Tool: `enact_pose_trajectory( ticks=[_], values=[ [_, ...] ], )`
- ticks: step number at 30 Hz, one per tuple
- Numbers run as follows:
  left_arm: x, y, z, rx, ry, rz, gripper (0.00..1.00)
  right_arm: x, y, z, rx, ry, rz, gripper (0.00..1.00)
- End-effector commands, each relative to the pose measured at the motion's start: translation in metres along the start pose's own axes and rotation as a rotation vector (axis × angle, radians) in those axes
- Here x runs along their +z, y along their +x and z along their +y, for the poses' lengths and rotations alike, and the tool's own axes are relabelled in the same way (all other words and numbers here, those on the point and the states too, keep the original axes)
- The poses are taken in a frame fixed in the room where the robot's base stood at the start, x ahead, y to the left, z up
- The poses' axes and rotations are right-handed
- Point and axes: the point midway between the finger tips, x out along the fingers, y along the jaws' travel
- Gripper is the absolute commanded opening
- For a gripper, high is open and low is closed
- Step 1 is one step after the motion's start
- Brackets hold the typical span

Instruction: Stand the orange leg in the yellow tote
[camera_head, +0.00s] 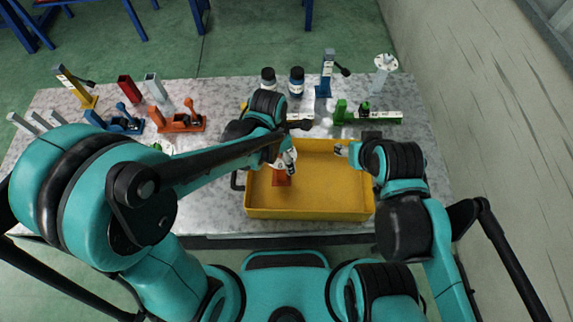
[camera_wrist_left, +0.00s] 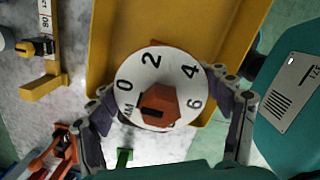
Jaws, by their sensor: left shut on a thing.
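The yellow tote (camera_head: 340,190) stands at the front of the table, and its wall also shows in the left wrist view (camera_wrist_left: 105,45). The orange leg (camera_head: 281,178) shows as an orange patch inside the tote, below my left gripper (camera_head: 287,160). In the left wrist view my left gripper (camera_wrist_left: 170,105) is shut, with its fingers on both sides of a white numbered dial (camera_wrist_left: 150,62) with an orange hexagonal knob (camera_wrist_left: 160,103). The dial hides most of the leg; I cannot tell whether it touches the floor. My right gripper (camera_head: 342,150) is over the tote's right side, its jaws unclear.
A green tool (camera_head: 375,116), a blue upright (camera_head: 325,78) and two bottles (camera_head: 296,80) stand behind the tote. An orange tool (camera_head: 180,121), a blue tool (camera_head: 120,122) and a red block (camera_head: 129,88) are left. The tote's right floor looks clear. A wall (camera_head: 470,110) rises right.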

Motion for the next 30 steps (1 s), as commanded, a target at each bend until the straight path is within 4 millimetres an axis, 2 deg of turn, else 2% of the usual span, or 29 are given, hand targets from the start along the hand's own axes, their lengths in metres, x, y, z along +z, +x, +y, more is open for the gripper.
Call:
enact_pose_trajectory(
  ticks=[10, 23, 24, 26, 30],
  values=[
    [-0.005, 0.043, 0.0, 0.0, 0.0, 0.0, 0.17, 0.006, 0.008, 0.0, 0.0, 0.0, 0.0, 0.51],
    [-0.006, 0.049, 0.0, 0.0, 0.0, 0.0, 0.17, 0.009, 0.012, 0.0, 0.0, 0.0, 0.0, 0.51],
    [-0.006, 0.048, 0.0, 0.0, 0.0, 0.0, 0.87, 0.008, 0.011, 0.0, 0.0, 0.0, 0.0, 0.51],
    [-0.006, 0.048, 0.0, 0.0, 0.0, 0.0, 0.99, 0.008, 0.011, 0.0, 0.0, 0.0, 0.0, 0.51],
    [-0.006, 0.048, 0.0, 0.0, 0.0, 0.0, 0.99, 0.007, 0.011, 0.0, 0.0, 0.0, 0.0, 0.51]
  ],
)
